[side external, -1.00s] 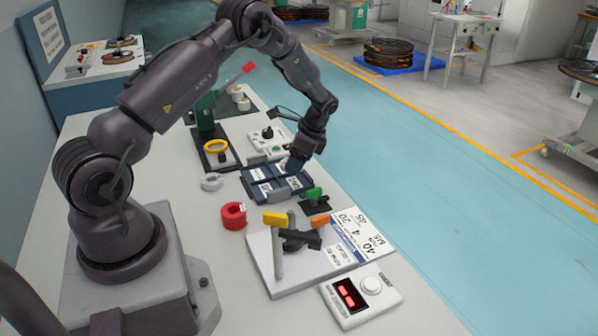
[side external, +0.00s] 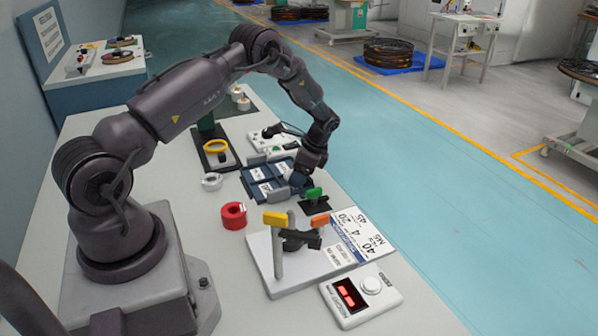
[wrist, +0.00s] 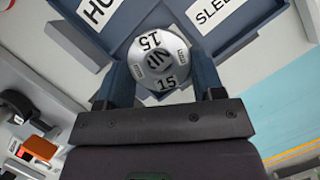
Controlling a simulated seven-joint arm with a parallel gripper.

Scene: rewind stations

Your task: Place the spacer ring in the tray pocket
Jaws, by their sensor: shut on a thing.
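My gripper (wrist: 163,88) is shut on a silver round piece (wrist: 160,60) marked 15, with one blue finger on each side of it. In the side view my gripper (side external: 302,184) is low at the right end of the dark blue tray (side external: 262,172), and the held piece is hidden. In the wrist view the tray (wrist: 222,48) has labelled pockets just beyond the piece. A pale ring (side external: 212,182) lies on the bench left of the tray.
A red ring (side external: 233,216) lies in front of the tray. A green-topped stand (side external: 314,194) is close to my gripper. A fixture with yellow and orange tabs (side external: 296,238) and a red-display box (side external: 360,300) stand nearer the camera. A yellow ring (side external: 215,146) is behind.

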